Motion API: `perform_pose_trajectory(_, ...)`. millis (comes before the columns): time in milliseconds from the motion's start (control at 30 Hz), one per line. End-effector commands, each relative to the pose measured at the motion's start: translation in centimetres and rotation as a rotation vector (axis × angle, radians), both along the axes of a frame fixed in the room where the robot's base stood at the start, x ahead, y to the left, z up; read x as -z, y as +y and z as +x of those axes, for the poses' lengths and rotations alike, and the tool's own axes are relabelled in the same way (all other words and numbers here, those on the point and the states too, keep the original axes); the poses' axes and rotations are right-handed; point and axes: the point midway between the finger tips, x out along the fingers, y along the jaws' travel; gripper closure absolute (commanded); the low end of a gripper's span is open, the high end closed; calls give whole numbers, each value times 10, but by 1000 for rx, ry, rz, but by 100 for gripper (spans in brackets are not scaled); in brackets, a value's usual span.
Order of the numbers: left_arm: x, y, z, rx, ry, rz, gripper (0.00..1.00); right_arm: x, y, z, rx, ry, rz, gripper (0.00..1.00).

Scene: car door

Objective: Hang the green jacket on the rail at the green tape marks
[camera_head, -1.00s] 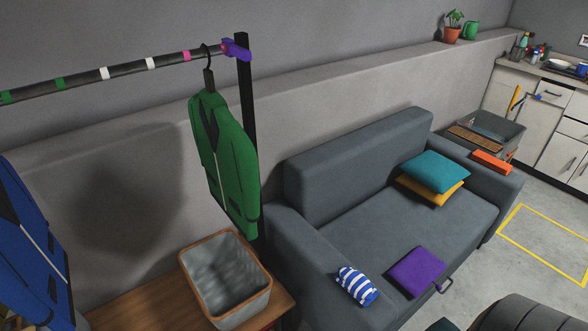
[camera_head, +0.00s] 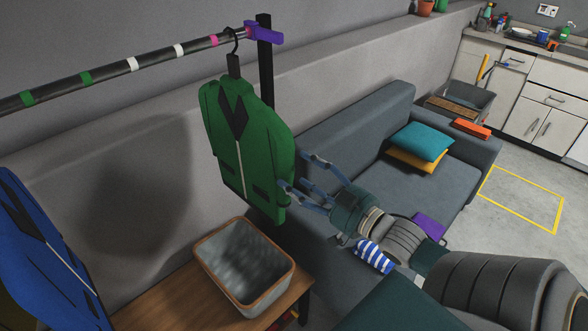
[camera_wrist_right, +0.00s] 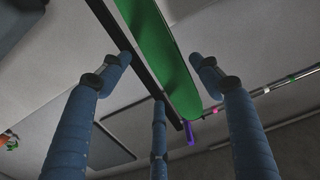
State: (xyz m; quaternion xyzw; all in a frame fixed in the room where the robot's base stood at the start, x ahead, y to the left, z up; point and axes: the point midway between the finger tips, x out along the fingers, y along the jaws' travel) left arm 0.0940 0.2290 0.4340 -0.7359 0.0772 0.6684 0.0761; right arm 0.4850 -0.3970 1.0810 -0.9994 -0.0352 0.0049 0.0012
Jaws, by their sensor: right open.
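The green jacket (camera_head: 245,150) hangs upright from a dark hanger (camera_head: 233,62) at the right end of the rail (camera_head: 112,72), beside the pink tape and the purple end piece (camera_head: 264,33). Two green tape marks (camera_head: 86,77) (camera_head: 27,98) are farther left on the rail. My right gripper (camera_head: 296,173) is open at the jacket's lower right edge, with fingers spread. In the right wrist view the jacket (camera_wrist_right: 165,55) shows edge-on beyond and between the open fingers (camera_wrist_right: 158,70); contact cannot be told. My left gripper is not in view.
A blue jacket (camera_head: 45,255) hangs at the lower left. A grey bin (camera_head: 216,247) stands on a wooden bench (camera_head: 165,298) below the green jacket. A dark post (camera_head: 265,80) stands behind the jacket. A grey sofa (camera_head: 350,125) with cushions is at the right.

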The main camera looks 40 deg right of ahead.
Motion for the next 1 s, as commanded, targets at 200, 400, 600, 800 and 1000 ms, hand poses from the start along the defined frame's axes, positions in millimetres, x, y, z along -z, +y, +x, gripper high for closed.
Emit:
perform_pose_trajectory(200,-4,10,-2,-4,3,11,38,-8,3,14,-7,-13,1,36)
perform_pose_trajectory(400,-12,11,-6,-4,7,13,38,-9,6,47,-7,-13,2,36)
perform_pose_trajectory(600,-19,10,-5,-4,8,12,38,-9,8,80,-6,-12,1,36)
perform_pose_trajectory(800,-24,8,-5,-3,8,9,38,-7,10,101,-6,-9,0,36)
perform_pose_trajectory(1000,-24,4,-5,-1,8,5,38,-5,11,108,-6,-8,0,36)
